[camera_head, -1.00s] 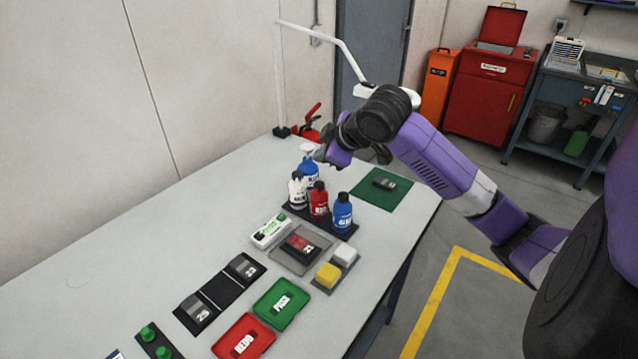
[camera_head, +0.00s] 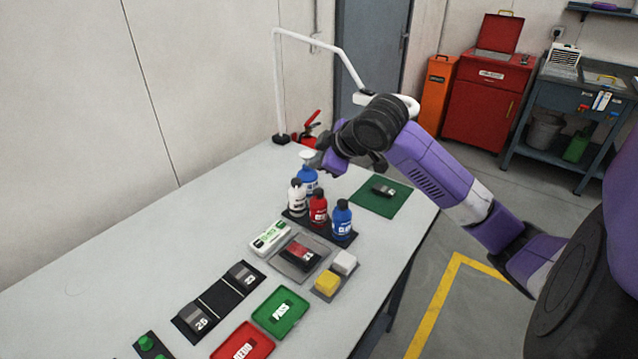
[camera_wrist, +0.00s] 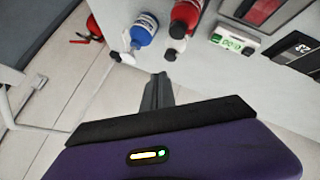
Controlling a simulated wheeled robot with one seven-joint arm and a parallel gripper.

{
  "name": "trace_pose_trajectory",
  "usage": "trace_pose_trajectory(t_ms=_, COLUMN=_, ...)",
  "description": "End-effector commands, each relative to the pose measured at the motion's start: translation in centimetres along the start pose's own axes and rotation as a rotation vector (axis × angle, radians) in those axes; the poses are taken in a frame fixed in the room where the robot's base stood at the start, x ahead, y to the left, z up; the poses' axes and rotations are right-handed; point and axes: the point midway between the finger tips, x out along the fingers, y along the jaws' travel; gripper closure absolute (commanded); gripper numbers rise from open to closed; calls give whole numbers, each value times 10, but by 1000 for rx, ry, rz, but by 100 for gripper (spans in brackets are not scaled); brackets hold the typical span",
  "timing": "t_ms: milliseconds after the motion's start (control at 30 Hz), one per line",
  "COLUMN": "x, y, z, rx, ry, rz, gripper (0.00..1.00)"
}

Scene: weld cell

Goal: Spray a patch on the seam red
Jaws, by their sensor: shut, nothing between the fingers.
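A red bottle with a black cap (camera_head: 318,208) stands on a dark rack between a white bottle (camera_head: 297,202) and a blue bottle (camera_head: 342,220). A blue spray bottle with a white top (camera_head: 308,182) stands behind them. A dark plate marked 21, with a red area (camera_head: 299,254), lies on a grey tray in front of the rack. My gripper (camera_head: 326,166) is above and beside the spray bottle, partly hidden by my wrist. In the wrist view its fingers (camera_wrist: 158,90) are shut and empty, with the blue spray bottle (camera_wrist: 142,30) and a red bottle (camera_wrist: 186,14) ahead.
Yellow and white blocks (camera_head: 335,273) sit right of the plate. A green-labelled white box (camera_head: 270,238), a green PASS tray (camera_head: 280,310) and a red tray (camera_head: 243,342) are nearby. A green mat (camera_head: 380,198) holds a dark plate. The table's left side is clear.

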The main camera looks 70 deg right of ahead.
Motion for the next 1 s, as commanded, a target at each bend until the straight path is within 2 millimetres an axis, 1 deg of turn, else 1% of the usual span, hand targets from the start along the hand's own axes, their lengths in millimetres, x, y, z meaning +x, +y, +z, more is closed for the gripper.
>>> trace_pose_trajectory(t_ms=67, x=4, y=-12, z=-21, rx=16, ry=57, rz=-11, gripper=100)
trace_pose_trajectory(t_ms=167, x=7, y=-33, z=-64, rx=58, ry=177, rz=-25, gripper=100)
trace_pose_trajectory(t_ms=200, x=8, y=-45, z=-84, rx=85, ry=236, rz=-34, gripper=100)
trace_pose_trajectory(t_ms=267, x=6, y=-64, z=-117, rx=135, ry=333, rz=-51, gripper=100)
trace_pose_trajectory(t_ms=300, x=3, y=-77, z=-138, rx=171, ry=398, rz=-62, gripper=100)
trace_pose_trajectory(t_ms=367, x=-2, y=-96, z=-164, rx=230, ry=484, rz=-77, gripper=100)
trace_pose_trajectory(t_ms=400, x=-5, y=-108, z=-179, rx=272, ry=536, rz=-90, gripper=100)
trace_pose_trajectory(t_ms=467, x=-12, y=-126, z=-198, rx=334, ry=607, rz=-106, gripper=100)
trace_pose_trajectory(t_ms=500, x=-16, y=-139, z=-208, rx=377, ry=648, rz=-119, gripper=100)
trace_pose_trajectory(t_ms=600, x=-26, y=-170, z=-225, rx=487, ry=730, rz=-146, gripper=100)
trace_pose_trajectory(t_ms=667, x=-32, y=-188, z=-230, rx=551, ry=766, rz=-161, gripper=100)
trace_pose_trajectory(t_ms=733, x=-38, y=-211, z=-232, rx=625, ry=796, rz=-178, gripper=100)
trace_pose_trajectory(t_ms=867, x=-47, y=-255, z=-221, rx=747, ry=818, rz=-198, gripper=100)
trace_pose_trajectory(t_ms=900, x=-50, y=-268, z=-214, rx=781, ry=818, rz=-204, gripper=100)
trace_pose_trajectory(t_ms=967, x=-55, y=-289, z=-203, rx=823, ry=810, rz=-208, gripper=100)
trace_pose_trajectory(t_ms=1000, x=-58, y=-304, z=-193, rx=848, ry=802, rz=-211, gripper=100)
